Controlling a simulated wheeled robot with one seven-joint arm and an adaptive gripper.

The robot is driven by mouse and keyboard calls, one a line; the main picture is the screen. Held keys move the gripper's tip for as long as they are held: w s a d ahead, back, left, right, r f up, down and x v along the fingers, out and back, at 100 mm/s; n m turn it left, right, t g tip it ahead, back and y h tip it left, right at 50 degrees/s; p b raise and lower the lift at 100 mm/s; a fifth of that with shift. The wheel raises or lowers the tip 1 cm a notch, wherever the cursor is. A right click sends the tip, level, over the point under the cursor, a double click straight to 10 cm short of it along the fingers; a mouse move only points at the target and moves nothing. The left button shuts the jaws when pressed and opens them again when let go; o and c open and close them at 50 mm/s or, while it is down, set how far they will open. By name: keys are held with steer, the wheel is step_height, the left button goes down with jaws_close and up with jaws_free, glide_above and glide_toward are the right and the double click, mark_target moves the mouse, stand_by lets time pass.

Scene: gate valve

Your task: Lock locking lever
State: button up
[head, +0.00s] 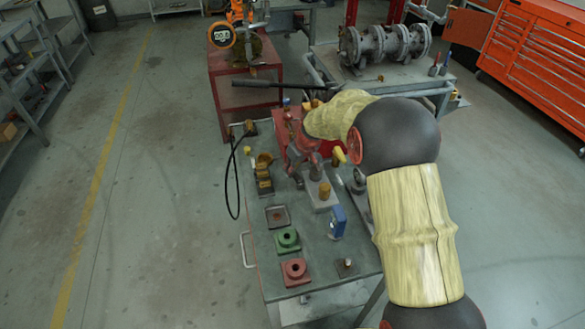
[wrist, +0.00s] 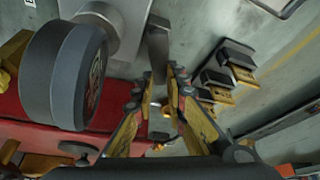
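In the wrist view, my gripper (wrist: 161,80) reaches up from the bottom, its two fingers apart with a gap between them. A flat grey bar (wrist: 158,48), which looks like the locking lever, hangs from a pale metal body and its lower end lines up with the gap. I cannot tell whether the fingers touch it. In the head view, red valve parts (head: 299,135) stand at the back of the workbench (head: 259,233). My arm hides part of them and my gripper is not clear there, nor is the lever.
A large dark round knob (wrist: 65,75) is close left of my fingers in the wrist view. Yellow-and-black blocks (wrist: 229,75) are at the right. On the bench are a green block (head: 287,240), a red block (head: 295,271) and a blue padlock-like piece (head: 338,221).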

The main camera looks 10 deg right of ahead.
jaws_close()
steer(key=shift+d+r+m+h+p, duration=0.25)
steer(key=shift+m+p, duration=0.25)
steer(key=shift+p, duration=0.5)
steer(key=p, duration=0.1)
steer(key=m+p, duration=0.1)
steer(key=shift+w+d+m+h+p, duration=0.1)
steer(key=shift+d+m+h+p, duration=0.1)
steer(key=shift+m+h+p, duration=0.15)
steer(key=shift+d+f, duration=0.1)
steer(key=shift+f, duration=0.15)
steer(key=o, duration=0.5)
jaws_free()
steer(key=shift+o, duration=0.4)
steer(key=shift+r, duration=0.1)
